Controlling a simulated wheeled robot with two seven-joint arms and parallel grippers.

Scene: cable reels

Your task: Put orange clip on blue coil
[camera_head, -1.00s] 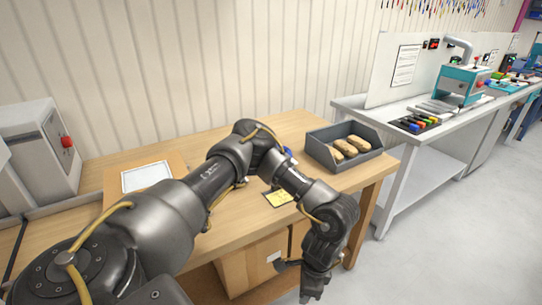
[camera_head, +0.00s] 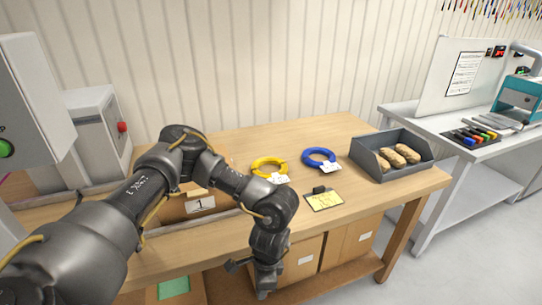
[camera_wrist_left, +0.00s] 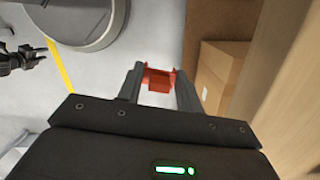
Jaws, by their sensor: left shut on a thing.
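The blue coil (camera_head: 319,156) lies flat on the wooden table, with a white tag at its lower right. The yellow coil (camera_head: 268,167) lies to its left, also tagged. In the head view my left gripper (camera_head: 255,277) hangs low in front of the table's front edge, well below and nearer than the coils. In the left wrist view my left gripper (camera_wrist_left: 158,75) is shut on the orange clip (camera_wrist_left: 158,80), which sits between the fingertips. The clip cannot be made out in the head view. My right gripper (camera_wrist_left: 20,59) shows small and dark at the wrist view's left edge; its jaws are unclear.
A grey bin (camera_head: 392,155) with tan items stands at the table's right end. A yellow note (camera_head: 324,200) lies in front of the blue coil. Cardboard boxes (camera_head: 350,243) stand under the table. A grey machine (camera_head: 98,135) stands at the left.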

